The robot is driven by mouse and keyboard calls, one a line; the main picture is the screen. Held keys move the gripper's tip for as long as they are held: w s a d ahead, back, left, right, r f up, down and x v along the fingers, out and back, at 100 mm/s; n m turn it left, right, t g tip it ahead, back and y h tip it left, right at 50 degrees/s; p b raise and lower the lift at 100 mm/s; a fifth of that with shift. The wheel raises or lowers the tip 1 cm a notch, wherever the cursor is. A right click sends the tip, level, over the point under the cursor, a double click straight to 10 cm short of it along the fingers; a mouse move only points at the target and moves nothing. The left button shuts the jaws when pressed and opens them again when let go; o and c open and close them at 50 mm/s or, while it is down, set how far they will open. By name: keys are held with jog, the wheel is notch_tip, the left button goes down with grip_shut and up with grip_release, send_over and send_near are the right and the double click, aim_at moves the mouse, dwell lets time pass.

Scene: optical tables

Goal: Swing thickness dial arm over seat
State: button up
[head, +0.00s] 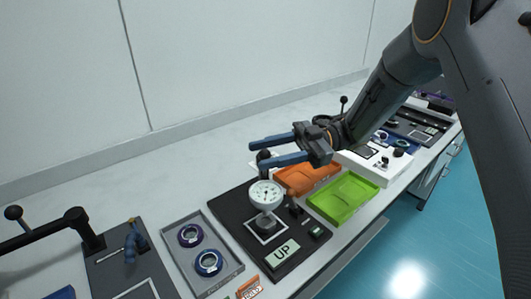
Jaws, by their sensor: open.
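The thickness dial (266,194) has a round white face and stands on a black base plate (236,217). A white-outlined square, likely the seat (280,231), lies on the plate just below the dial and is partly covered by it. A small post with a brown knob (292,195) stands right of the dial. My gripper (253,154) is above and behind the dial, its two blue fingers apart and pointing left. It appears empty. The dial's arm is mostly hidden behind the dial and my gripper.
An "UP" label (281,253) sits at the plate's front. A grey tray (222,279) with two ring-shaped parts is on the left. A green tray (343,197) and an orange tray (307,178) are on the right. A black lever arm (42,234) stands at far left.

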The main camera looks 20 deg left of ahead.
jog(key=b+v, duration=0.2)
jog(key=v, duration=0.5)
jog(key=shift+w+d, duration=0.25)
jog(key=shift+r, duration=0.2)
jog(key=shift+r+p, duration=1.25)
jog(key=shift+r, duration=1.15)
